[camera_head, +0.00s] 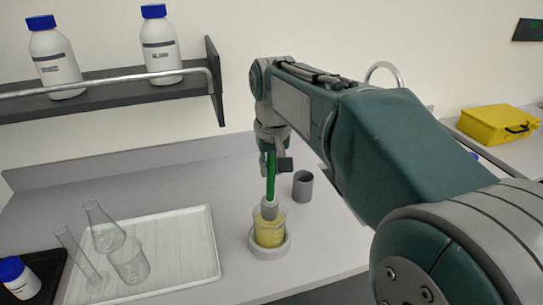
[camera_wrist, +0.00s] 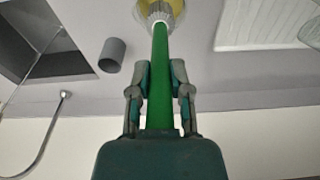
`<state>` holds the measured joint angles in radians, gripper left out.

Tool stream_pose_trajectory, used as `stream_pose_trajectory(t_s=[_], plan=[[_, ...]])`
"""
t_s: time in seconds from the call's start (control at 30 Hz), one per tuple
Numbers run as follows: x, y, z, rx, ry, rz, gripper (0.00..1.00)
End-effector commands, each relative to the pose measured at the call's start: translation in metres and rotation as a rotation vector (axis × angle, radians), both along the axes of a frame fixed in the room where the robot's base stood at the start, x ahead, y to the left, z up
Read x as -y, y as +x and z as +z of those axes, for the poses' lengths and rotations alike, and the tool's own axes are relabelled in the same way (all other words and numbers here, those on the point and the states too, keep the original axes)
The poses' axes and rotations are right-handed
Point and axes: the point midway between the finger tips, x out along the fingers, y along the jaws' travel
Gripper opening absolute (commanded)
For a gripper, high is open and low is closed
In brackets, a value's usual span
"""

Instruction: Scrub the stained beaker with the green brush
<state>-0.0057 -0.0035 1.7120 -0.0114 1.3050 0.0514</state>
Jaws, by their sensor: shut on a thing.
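My gripper (camera_head: 275,163) is shut on the upright green handle of the brush (camera_head: 271,182). In the wrist view, the two fingers of my gripper (camera_wrist: 160,78) flank the green brush handle (camera_wrist: 160,95). The pale bristle head points down and overlaps the mouth of the stained beaker (camera_head: 269,234); how far it reaches inside is hard to tell. The beaker is clear with a yellow stain and stands in a light round holder (camera_head: 270,252). In the wrist view, the yellow of the beaker (camera_wrist: 177,5) shows behind the bristles at the top edge.
A grey cup (camera_head: 303,187) stands right of the beaker. A white tray (camera_head: 196,250) with clear glassware lies to the left. A dark tray with a blue-capped bottle (camera_head: 18,278) is at far left. A shelf (camera_head: 110,97) with two bottles hangs above. A yellow case (camera_head: 497,125) sits far right.

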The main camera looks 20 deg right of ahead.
Motion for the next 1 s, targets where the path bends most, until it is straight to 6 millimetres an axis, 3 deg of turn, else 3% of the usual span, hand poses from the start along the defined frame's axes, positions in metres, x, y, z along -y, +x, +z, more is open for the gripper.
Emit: stream_pose_trajectory(t_s=[0.7, 1.0], plan=[[0.0, 0.0, -0.062, -0.002, 0.0, 0.0, 0.0], [0.0, 0.0, -0.077, -0.001, 0.0, 0.0, 0.0]])
